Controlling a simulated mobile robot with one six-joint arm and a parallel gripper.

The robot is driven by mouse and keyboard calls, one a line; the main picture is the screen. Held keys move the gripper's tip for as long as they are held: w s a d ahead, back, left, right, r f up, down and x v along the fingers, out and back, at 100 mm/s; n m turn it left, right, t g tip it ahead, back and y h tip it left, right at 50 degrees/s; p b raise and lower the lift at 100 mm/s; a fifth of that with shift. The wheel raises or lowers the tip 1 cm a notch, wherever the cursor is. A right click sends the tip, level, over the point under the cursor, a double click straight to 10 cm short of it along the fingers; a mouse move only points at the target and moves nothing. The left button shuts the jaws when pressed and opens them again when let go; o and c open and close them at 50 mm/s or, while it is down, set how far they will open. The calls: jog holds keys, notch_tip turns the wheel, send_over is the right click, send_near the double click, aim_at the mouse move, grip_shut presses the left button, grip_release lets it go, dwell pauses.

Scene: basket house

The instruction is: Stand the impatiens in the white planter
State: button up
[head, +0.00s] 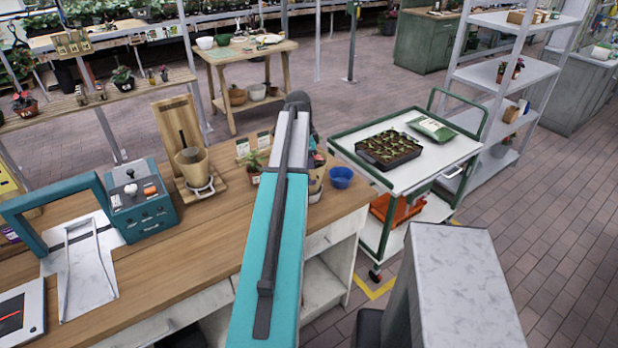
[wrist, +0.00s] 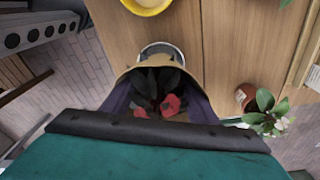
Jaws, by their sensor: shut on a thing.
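The impatiens (wrist: 168,104), with red flowers and dark leaves, sits in a tan pot (wrist: 155,72) in the wrist view. My gripper (wrist: 160,108) is shut on this pot, with a dark finger at each side. A white round rim (wrist: 162,47), likely the white planter, shows just past the pot's edge and is mostly hidden by it. I cannot tell whether the pot is inside it or above it. In the head view my arm hides most of the pot; a red bit of the flowers (head: 319,157) shows at its right side.
A yellow bowl (wrist: 147,5) is near the planter. A white-flowered potted plant (wrist: 262,115) stands to the side. A green-framed cart (head: 440,170) is beyond the bench's right end.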

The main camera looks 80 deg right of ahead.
jog(key=shift+f+p, duration=0.6)
jog(key=shift+f, duration=1.1)
jog(key=shift+f, duration=0.35)
jog(key=o, duration=1.2)
jog(key=shift+r, duration=0.15)
jog(key=shift+w+a+r+b, duration=0.15)
jog(key=shift+r+b, duration=0.4)
jog(key=shift+r, duration=1.25)
jog(key=shift+w+d+r+b, duration=0.1)
jog(key=shift+w+r+b, duration=0.3)
jog(key=shift+r, duration=1.35)
jog(key=shift+w+a+r+b, duration=0.1)
jog(key=shift+r+b, duration=0.6)
jog(key=shift+r, duration=1.9)
